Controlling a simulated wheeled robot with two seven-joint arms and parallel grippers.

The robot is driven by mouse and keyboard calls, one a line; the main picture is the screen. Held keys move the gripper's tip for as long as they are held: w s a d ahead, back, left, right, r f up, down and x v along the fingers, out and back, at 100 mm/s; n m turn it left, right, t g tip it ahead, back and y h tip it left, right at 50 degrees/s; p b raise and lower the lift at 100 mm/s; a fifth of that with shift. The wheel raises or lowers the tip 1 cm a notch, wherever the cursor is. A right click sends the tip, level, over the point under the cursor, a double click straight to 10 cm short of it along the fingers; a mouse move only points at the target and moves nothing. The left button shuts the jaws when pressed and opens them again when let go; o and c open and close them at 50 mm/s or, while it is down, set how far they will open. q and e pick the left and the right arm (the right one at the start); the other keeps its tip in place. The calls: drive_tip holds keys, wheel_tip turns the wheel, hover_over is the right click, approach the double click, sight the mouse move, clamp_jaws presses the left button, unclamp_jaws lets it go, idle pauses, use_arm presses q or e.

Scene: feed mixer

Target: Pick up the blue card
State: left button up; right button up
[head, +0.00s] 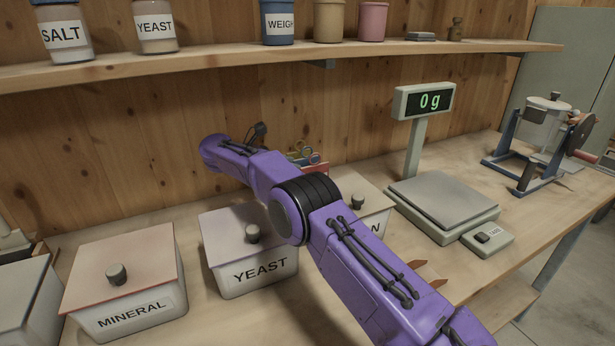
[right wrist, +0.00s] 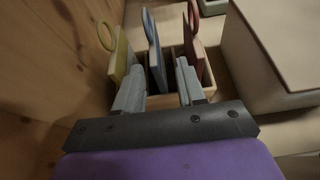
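The blue card (right wrist: 154,58) stands upright with a ring-shaped top in a wooden holder (right wrist: 207,88), in the right wrist view. It is between a yellow card (right wrist: 119,57) on the left and a red card (right wrist: 192,52) on the right. My right gripper (right wrist: 160,66) is open, one finger on each side of the blue card, with gaps visible on both sides. In the head view my purple right arm hides the gripper and most of the holder; the red card (head: 319,170) and some ring tops show past it. My left gripper is not in view.
The yeast bin (head: 258,272) and mineral bin (head: 140,312) stand on the bench, with another bin (head: 372,204) partly behind my arm. A scale (head: 440,205) reading 0 g is to the right. The wooden wall is close behind the holder. A shelf (head: 200,64) with jars runs above.

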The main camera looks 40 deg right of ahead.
drive_tip(key=x, duration=0.2)
drive_tip(key=p+x, duration=0.1)
drive_tip(key=x, duration=0.3)
drive_tip(key=shift+w+a+f+p, duration=0.1)
drive_tip(key=shift+w+f+p, duration=0.15)
drive_tip(key=shift+f+p, duration=0.1)
drive_tip(key=shift+s+d, duration=0.2)
drive_tip(key=shift+w+a+f, duration=0.1)
drive_tip(key=shift+w, duration=0.05)
drive_tip(key=shift+c, duration=0.3)
drive_tip(key=c, duration=0.5)
clamp_jaws()
